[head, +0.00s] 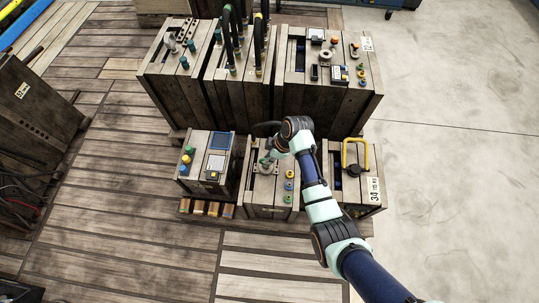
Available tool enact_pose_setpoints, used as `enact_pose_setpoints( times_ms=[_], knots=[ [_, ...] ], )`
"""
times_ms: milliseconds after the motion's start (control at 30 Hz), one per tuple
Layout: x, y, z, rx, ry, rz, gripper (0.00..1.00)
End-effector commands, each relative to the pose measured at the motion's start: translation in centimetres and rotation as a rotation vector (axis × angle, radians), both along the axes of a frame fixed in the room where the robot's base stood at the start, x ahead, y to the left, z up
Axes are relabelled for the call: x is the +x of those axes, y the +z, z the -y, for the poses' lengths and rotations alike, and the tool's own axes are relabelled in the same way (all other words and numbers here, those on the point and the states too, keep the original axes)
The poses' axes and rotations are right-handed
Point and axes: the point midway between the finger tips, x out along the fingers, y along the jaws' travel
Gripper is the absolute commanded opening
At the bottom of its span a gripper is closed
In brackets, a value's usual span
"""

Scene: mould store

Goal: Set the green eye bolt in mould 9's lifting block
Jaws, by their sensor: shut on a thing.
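My arm reaches in from the lower right. My gripper (266,158) hangs below the wrist, low over the middle front wooden block (265,198). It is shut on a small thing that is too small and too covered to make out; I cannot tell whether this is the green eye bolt. Next to the gripper, a blue ring-like fitting (289,186) and a green one (288,199) sit in a row on the block's top. I cannot read which block is mould 9. Part of the block's top is hidden by my wrist.
A block with a yellow handle (354,153) stands to the right, behind my arm. A left block carries a blue-screened device (216,162) and coloured buttons. Taller blocks with dark upright hoses (232,45) stand behind. The pale floor (455,160) at right is clear.

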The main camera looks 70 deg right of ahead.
Motion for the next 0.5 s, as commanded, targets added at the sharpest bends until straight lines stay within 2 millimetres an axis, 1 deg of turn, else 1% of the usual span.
enact_pose_setpoints(
  times_ms=[300,333,400,500],
  knots=[
    [0.01,-0.11,0.02,-0.001,0.0,0.0,0.0],
    [0.01,-0.11,0.02,-0.001,0.0,0.0,0.15],
    [0.02,-0.12,0.02,-0.001,0.0,0.0,0.27],
    [0.01,-0.13,0.01,0.0,0.0,0.0,0.41]
  ],
)
